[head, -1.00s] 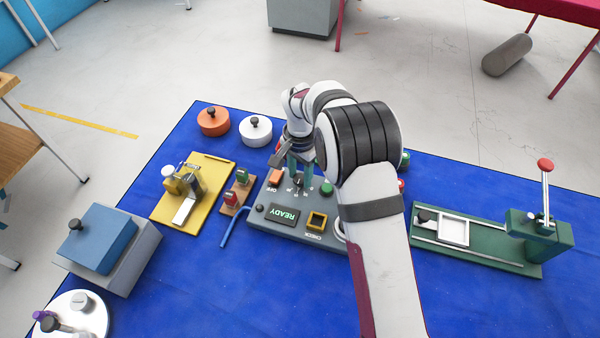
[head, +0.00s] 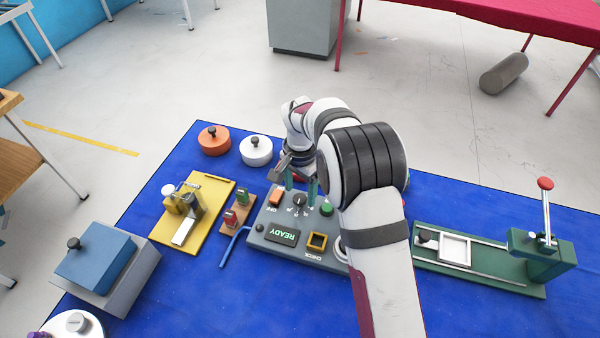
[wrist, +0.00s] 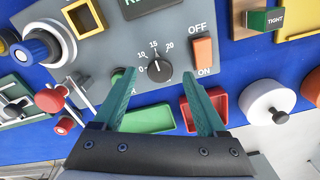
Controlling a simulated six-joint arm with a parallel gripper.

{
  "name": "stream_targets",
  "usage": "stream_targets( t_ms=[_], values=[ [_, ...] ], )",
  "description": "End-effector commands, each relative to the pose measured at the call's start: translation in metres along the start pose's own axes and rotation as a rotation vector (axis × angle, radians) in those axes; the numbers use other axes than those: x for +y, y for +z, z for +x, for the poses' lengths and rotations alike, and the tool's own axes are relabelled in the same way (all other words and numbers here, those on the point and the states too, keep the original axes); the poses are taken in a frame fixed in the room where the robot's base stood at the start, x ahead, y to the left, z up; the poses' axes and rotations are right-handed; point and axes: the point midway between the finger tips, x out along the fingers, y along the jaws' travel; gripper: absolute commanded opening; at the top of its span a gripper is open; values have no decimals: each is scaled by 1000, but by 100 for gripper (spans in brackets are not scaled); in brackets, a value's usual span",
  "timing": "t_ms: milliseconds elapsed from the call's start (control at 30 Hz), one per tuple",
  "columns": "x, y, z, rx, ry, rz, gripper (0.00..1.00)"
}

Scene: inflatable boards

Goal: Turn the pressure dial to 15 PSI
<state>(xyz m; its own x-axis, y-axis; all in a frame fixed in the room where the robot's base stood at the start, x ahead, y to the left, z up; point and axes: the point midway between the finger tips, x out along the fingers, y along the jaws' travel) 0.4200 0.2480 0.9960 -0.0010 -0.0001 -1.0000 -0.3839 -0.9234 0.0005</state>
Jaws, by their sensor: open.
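The black pressure dial (head: 299,200) sits on the grey control panel (head: 268,244). The wrist view shows the dial (wrist: 159,70) with marks 0, 10, 15 and 20 around it. Its pale pointer line seems to face near the 15 mark, but it is small. My gripper (head: 300,187) is open and empty beside the far side of the dial. In the wrist view its two green fingers (wrist: 158,76) stand apart on either side of the dial, not visibly touching it. Their height above the panel is hard to tell.
The panel also carries an orange ON/OFF switch (wrist: 203,53), a green button (head: 326,209), a READY display (head: 282,236) and a yellow-framed CHECK square (head: 317,241). Red (wrist: 206,109) and green (wrist: 148,119) trays lie beyond the panel. A blue hooked tool (head: 233,246) lies at its left.

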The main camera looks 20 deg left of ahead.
Motion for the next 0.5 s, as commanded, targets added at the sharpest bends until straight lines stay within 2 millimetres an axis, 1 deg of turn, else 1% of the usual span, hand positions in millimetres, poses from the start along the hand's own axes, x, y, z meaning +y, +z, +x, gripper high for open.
stream_targets(
  t_ms=[200,300,400,500],
  values=[
    [-1,0,-70,4,-5,0,74],
    [-1,-1,-99,4,-5,0,74],
    [0,0,-121,2,-3,0,74],
    [0,0,-134,1,-1,0,74]
  ],
)
